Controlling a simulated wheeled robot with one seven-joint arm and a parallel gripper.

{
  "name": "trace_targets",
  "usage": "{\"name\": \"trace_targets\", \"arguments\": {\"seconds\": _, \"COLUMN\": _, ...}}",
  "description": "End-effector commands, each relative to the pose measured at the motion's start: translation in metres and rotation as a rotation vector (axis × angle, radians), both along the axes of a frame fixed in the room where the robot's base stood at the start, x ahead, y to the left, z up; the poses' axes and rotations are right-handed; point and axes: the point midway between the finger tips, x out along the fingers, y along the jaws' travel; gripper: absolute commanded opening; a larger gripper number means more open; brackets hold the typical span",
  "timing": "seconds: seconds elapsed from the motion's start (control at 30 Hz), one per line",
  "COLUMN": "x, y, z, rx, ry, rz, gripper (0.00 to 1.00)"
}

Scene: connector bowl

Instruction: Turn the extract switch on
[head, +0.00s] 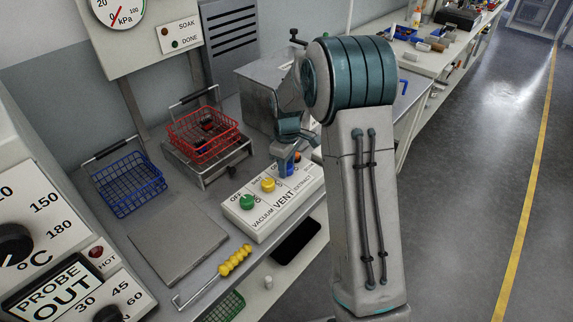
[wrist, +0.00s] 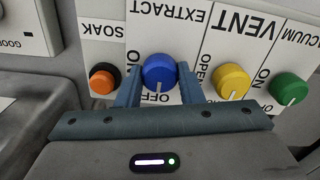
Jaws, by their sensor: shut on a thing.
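The extract switch is a blue round knob (wrist: 158,72) under the upside-down EXTRACT label in the wrist view. Its white mark points down in the picture, toward the word OFF. My gripper (wrist: 158,78) has one finger on each side of the knob and is shut on it. In the head view, my gripper (head: 287,162) reaches down to the right part of the white switch panel (head: 268,222), and the blue knob (head: 291,171) is partly hidden behind it.
A yellow vent knob (wrist: 230,82) and a green vacuum knob (wrist: 289,90) sit to the right in the wrist view. A red basket (head: 203,135) and a blue basket (head: 130,184) stand farther left.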

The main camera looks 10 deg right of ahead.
Motion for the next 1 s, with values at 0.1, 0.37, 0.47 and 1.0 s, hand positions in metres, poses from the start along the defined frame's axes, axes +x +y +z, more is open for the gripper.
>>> {"name": "trace_targets", "arguments": {"seconds": 0.1, "x": 0.0002, "y": -0.0001, "z": 0.0003, "rx": -0.001, "ry": -0.001, "rz": -0.018, "gripper": 0.11}}
{"name": "trace_targets", "arguments": {"seconds": 0.37, "x": 0.0004, "y": 0.0005, "z": 0.0001, "rx": 0.0, "ry": -0.001, "rz": -0.142, "gripper": 0.11}}
{"name": "trace_targets", "arguments": {"seconds": 0.47, "x": 0.0005, "y": 0.0005, "z": 0.0001, "rx": 0.0, "ry": -0.001, "rz": -0.222, "gripper": 0.11}}
{"name": "trace_targets", "arguments": {"seconds": 1.0, "x": 0.0009, "y": -0.0001, "z": 0.0005, "rx": -0.001, "ry": -0.002, "rz": -0.731, "gripper": 0.11}}
